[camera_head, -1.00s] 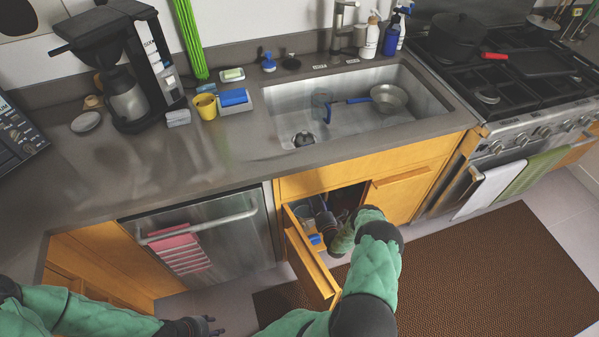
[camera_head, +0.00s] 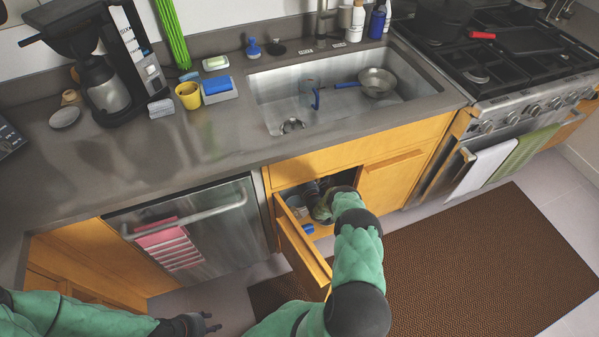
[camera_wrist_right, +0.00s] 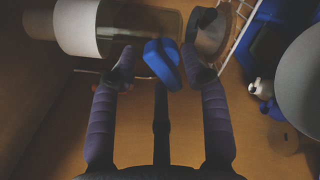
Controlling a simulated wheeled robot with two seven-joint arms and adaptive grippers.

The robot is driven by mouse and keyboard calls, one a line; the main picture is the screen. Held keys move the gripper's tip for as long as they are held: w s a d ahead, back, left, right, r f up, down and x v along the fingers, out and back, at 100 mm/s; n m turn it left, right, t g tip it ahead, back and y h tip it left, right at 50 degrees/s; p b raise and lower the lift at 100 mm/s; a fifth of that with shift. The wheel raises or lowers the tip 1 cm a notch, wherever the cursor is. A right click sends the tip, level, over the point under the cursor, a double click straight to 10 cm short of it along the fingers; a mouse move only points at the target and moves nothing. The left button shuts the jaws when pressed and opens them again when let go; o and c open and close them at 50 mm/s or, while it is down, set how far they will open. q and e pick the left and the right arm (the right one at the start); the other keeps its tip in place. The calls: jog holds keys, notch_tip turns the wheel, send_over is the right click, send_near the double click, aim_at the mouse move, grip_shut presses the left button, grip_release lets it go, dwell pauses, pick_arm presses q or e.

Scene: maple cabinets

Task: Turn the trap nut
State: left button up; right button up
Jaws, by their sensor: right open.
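My right gripper (camera_wrist_right: 161,68) is open inside the cabinet under the sink, its two dark fingers spread apart. A blue lobed piece (camera_wrist_right: 164,62), which looks like the trap nut, sits between the fingertips with gaps on both sides. Beside it are a pale cylinder (camera_wrist_right: 84,28) and a grey-brown pipe-like cylinder (camera_wrist_right: 148,30). In the head view my right arm hides the nut, and the right hand is mostly inside the cabinet opening. My left gripper (camera_head: 210,324) is low at the left, empty, with its fingers apart.
An open cabinet door (camera_head: 303,258) stands just left of my right arm. The closed door (camera_head: 392,180) is to its right. The sink (camera_head: 335,95) is above. In the wrist view, a white wire rack (camera_wrist_right: 238,38) and a round grey object (camera_wrist_right: 303,85) lie to the right.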

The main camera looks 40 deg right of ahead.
grip_shut()
jog(key=shift+n, duration=0.4)
jog(key=shift+f+n+b, duration=0.2)
jog(key=shift+n+b, duration=1.3)
jog(key=shift+n, duration=3.3)
jog(key=shift+f+n+b, duration=0.2)
jog(key=shift+n+b, duration=1.3)
jog(key=shift+n, duration=3.3)
